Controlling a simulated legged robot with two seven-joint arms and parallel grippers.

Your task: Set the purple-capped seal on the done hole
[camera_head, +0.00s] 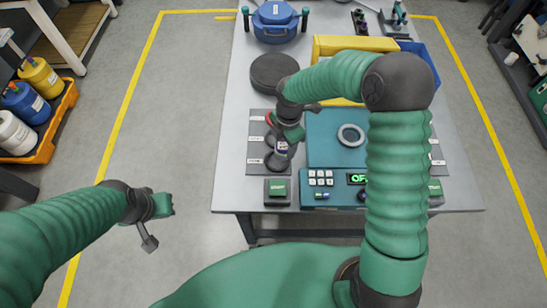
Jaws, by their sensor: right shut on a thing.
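My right gripper (287,137) is low over the dark board (255,145) on the left side of the table. It is shut on the purple-capped seal (282,149), a small piece showing white and purple, mostly hidden by the gripper. The board has round dark spots and small white labels, too small to read. I cannot tell which spot is the done hole, or whether the seal touches the board. A red-edged round thing (268,118) shows behind the gripper. My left gripper (163,206) hangs over the floor left of the table, away from the board; its jaws are unclear.
A teal tester (320,150) with a pale ring (351,135), buttons and green display stands right of the board. A dark round disc (274,73) lies behind, with a blue pot (274,20) farther back. Yellow and blue bins (422,62) stand at back right.

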